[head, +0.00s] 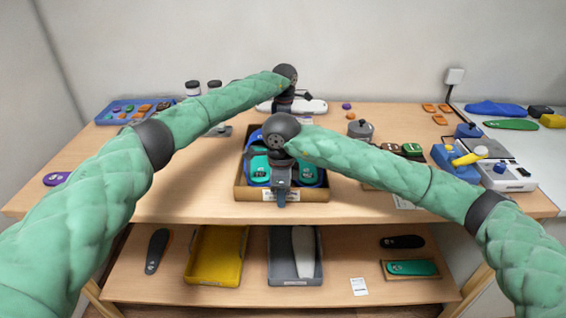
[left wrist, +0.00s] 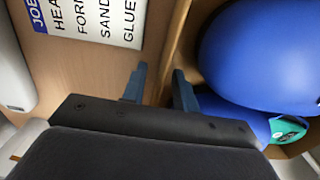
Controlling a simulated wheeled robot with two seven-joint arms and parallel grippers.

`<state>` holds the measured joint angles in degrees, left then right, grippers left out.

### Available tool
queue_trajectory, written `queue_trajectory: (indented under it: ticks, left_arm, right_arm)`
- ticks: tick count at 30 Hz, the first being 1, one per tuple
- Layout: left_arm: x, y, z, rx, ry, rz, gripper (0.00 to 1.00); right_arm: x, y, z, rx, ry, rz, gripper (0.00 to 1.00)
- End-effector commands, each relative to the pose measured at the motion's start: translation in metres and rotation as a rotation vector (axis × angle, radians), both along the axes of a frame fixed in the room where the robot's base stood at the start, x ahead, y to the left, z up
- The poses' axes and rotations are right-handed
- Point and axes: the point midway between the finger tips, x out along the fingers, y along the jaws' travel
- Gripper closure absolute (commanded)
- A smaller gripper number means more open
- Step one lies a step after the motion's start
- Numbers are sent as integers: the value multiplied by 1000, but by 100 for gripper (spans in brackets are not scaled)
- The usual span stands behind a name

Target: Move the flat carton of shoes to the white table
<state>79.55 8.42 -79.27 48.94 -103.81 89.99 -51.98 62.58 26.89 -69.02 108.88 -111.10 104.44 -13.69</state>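The flat carton (head: 313,195) stands on the wooden table and holds blue and teal shoes. My right gripper (head: 280,199) points down at the carton's front wall; its finger gap is too small to judge. My left gripper (left wrist: 158,88) is at the carton's far side, its fingertips hidden in the head view. In the left wrist view its fingers are apart, one on each side of the carton wall (left wrist: 181,45). A blue shoe (left wrist: 262,50) lies just inside that wall. The white table (head: 546,150) is at the right edge of the head view.
The white table bears blue and green insoles (head: 512,125) at its back and a machine (head: 500,172) at its front left. A blue tray (head: 112,108) is at the back left. A grey pot (head: 360,130) stands right of the carton. Below, a shelf holds a yellow tray (head: 217,255).

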Motion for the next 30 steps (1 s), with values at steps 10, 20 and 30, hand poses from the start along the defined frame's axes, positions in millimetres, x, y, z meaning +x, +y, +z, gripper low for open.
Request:
queue_trajectory:
  ticks: [10, 20, 30]
  left_arm:
    - [0, 0, 0, 0, 1, 0, 100]
    - [0, 0, 1, 0, 0, 0, 100]
    - [0, 0, 12, 0, 0, 0, 100]
  right_arm:
    - [0, 0, 0, 0, 0, 0, 100]
    - [0, 0, 1, 0, -1, 0, 100]
    - [0, 0, 12, 0, -1, 0, 100]
